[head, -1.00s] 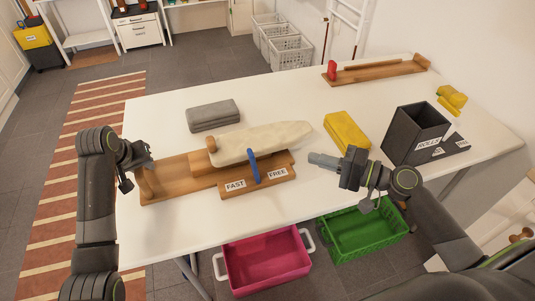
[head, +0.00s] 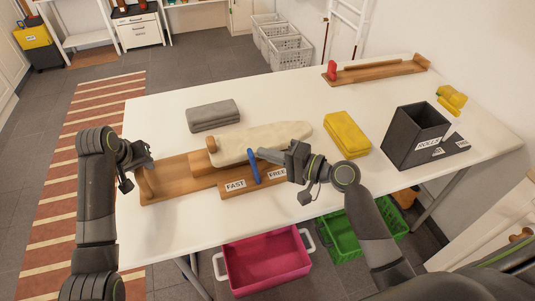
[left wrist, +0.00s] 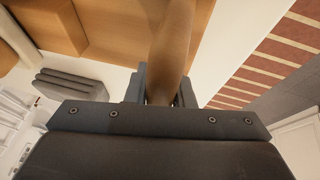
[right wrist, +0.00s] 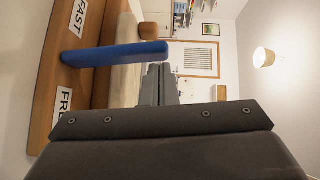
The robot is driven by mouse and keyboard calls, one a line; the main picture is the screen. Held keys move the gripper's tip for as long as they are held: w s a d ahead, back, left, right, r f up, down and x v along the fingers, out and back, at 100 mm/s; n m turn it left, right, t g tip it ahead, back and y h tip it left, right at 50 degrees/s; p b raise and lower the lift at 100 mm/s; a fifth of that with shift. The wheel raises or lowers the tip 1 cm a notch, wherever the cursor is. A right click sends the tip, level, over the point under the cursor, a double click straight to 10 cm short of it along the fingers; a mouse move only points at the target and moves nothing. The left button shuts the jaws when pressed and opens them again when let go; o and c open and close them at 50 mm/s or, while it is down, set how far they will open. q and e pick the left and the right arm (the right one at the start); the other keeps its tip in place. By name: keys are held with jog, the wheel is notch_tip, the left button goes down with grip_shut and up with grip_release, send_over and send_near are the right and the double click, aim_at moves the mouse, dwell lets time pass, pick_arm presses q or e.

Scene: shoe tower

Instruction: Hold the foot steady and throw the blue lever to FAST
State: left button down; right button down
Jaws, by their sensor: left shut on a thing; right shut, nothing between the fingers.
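The wooden stand (head: 178,188) lies on the table with a cream foot-shaped form (head: 270,138) on it. The blue lever (head: 253,167) stands up between the FAST label (head: 236,185) and the FREE label (head: 277,174); it also shows in the right wrist view (right wrist: 115,54). My left gripper (head: 147,168) is shut on the upright wooden end piece (left wrist: 172,45) at the stand's left end. My right gripper (head: 262,153) is shut and empty, its tips close to the lever's upper part on the FREE side. I cannot tell whether they touch.
A grey block (head: 213,116) lies behind the stand and a yellow block (head: 346,134) to its right. A dark box (head: 417,136) stands further right. Another wooden rack (head: 378,72) lies at the back. Pink (head: 266,262) and green (head: 345,238) crates are below the front edge.

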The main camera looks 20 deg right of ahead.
pick_arm(q)
jog(key=shift+s+f, duration=0.15)
jog(key=shift+f, duration=0.2)
pick_arm(e)
jog(key=shift+a, duration=0.2)
jog(key=shift+n+g+h, duration=0.4)
jog(key=shift+n+h, duration=0.3)
jog(key=shift+h, duration=0.1)
jog(key=a, duration=0.4)
jog(key=shift+s, duration=0.1)
pick_arm(q)
jog(key=shift+d, duration=0.15)
pick_arm(e)
jog(key=shift+a, duration=0.1)
jog(key=shift+d+r, duration=0.3)
jog(key=shift+d, duration=0.15)
pick_arm(q)
jog(key=shift+a, duration=0.2)
pick_arm(e)
send_near(254, 157)
jog(key=d+r, duration=0.2)
jog(key=shift+s+d+r, duration=0.1)
jog(key=shift+d+r, duration=0.1)
jog(key=shift+r, duration=0.05)
